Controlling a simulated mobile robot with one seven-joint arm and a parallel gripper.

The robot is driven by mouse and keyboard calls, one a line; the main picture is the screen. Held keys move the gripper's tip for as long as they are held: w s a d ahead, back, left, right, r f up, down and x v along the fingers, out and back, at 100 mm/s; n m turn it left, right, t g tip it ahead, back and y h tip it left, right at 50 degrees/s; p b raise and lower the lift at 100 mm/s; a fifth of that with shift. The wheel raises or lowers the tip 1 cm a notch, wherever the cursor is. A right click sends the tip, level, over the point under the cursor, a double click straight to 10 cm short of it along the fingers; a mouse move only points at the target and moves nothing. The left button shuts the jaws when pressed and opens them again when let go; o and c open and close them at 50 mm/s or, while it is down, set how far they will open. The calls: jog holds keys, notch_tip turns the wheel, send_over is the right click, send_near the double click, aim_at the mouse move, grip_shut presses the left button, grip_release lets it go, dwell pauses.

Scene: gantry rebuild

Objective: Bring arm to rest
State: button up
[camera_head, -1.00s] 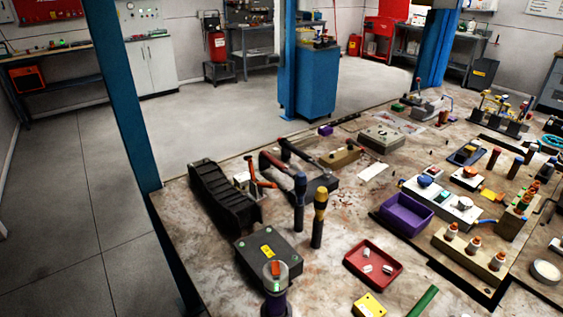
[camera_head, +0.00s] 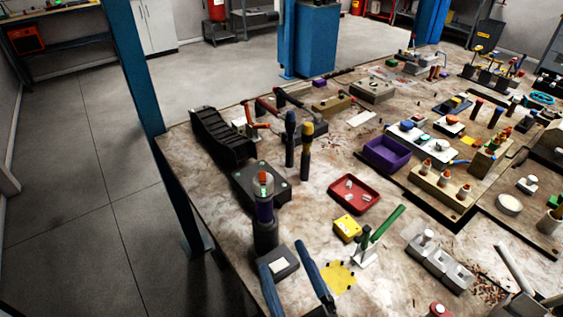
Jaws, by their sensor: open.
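My gripper and arm do not show clearly anywhere in the head view. The long worn workbench top (camera_head: 318,213) fills the middle and right of the picture. Two blue upright bars (camera_head: 313,272) rise at the bottom edge and are cut off by it; I cannot tell what they belong to.
The bench is crowded: a black ribbed ramp (camera_head: 222,138), a black box with a dark post (camera_head: 265,225), two upright tools (camera_head: 306,150), a red tray (camera_head: 372,204), a purple bin (camera_head: 367,155) and a yellow block (camera_head: 347,228). Open grey floor (camera_head: 85,215) lies left, past a blue post (camera_head: 133,75).

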jog(key=w+a+r+n+t, duration=0.1)
jog(key=w+r+n+t, duration=0.15)
jog(key=r+n, duration=0.85)
jog(key=w+a+r+n+t, duration=0.1)
jog(key=w+r+n, duration=0.35)
jog(key=r, duration=1.05)
jog(key=s+r+n+t+h, duration=0.3)
jog(key=s+r+n, duration=0.1)
jog(key=r, duration=0.6)
jog(key=s+d+r+n+t+h, duration=0.1)
jog(key=s+r+n+t+h, duration=0.2)
jog(key=r, duration=0.8)
jog(key=s+n, duration=0.2)
jog(key=s, duration=0.2)
jog(key=shift+d+r, duration=0.15)
jog(key=shift+r, duration=0.15)
jog(key=shift+t, duration=0.25)
